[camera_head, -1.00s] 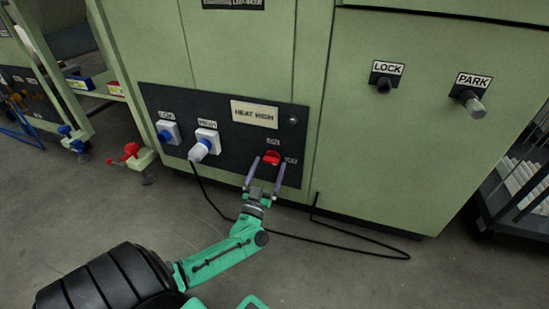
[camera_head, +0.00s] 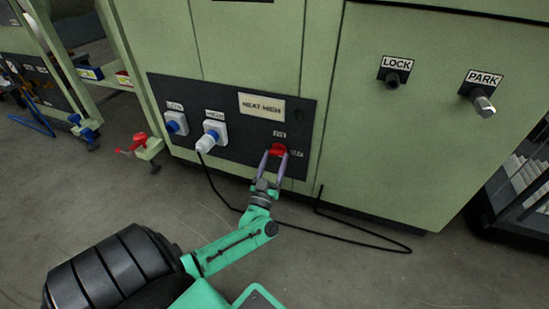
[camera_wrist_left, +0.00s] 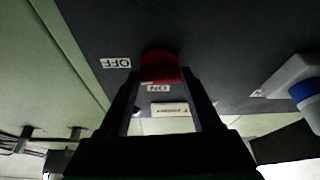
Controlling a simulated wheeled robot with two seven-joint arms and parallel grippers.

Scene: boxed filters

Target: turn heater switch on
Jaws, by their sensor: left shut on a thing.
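The heater switch (camera_head: 278,149) is a red knob on the dark panel (camera_head: 230,104) low on the green machine, below the "HEAT HIGH" label (camera_head: 262,106). Small ON and OFF labels sit beside it. My left gripper (camera_head: 273,156) reaches up to the switch, with its two purple fingers on either side of the knob and shut on it. In the left wrist view the red switch (camera_wrist_left: 160,67) sits between the fingertips, with the OFF label (camera_wrist_left: 116,62) to its left and the ON label (camera_wrist_left: 158,88) just below it. My right gripper is not in view.
Two white sockets, low (camera_head: 176,123) and high (camera_head: 212,136), are left of the switch; a plug sits in the high one. A black cable (camera_head: 345,233) lies on the floor. LOCK (camera_head: 393,82) and PARK (camera_head: 483,103) knobs are at upper right.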

